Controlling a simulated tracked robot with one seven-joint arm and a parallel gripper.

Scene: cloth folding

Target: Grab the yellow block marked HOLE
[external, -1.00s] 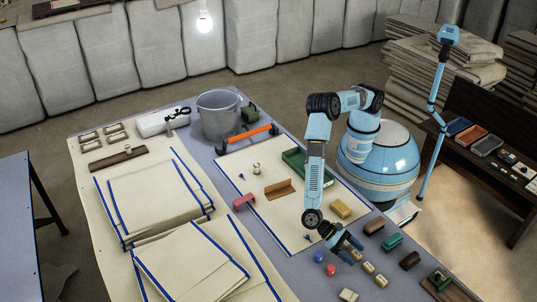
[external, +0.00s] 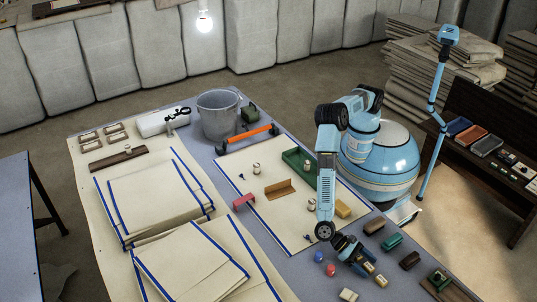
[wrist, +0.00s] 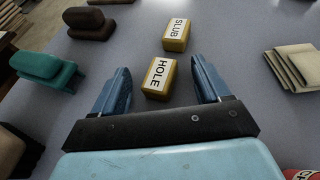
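The yellow block marked HOLE (wrist: 158,80) lies on the grey table, its white label facing up. In the wrist view it sits between the two fingers of my gripper (wrist: 160,88), with visible gaps on both sides. My gripper is open and empty. A second yellow block, marked SLUB (wrist: 176,34), lies just beyond it. In the external view my gripper (external: 357,262) is low over the near right part of the table. Two small yellow blocks show beside it; their labels are too small to read, and the gripper hides part of that area.
A green block-like tool (wrist: 42,70) and a dark brown one (wrist: 90,22) lie left of the blocks. A stack of beige pieces (wrist: 294,66) lies right. Blue (external: 318,257) and red (external: 331,270) round items are near the gripper. A yellow piece (external: 343,209) lies behind the arm.

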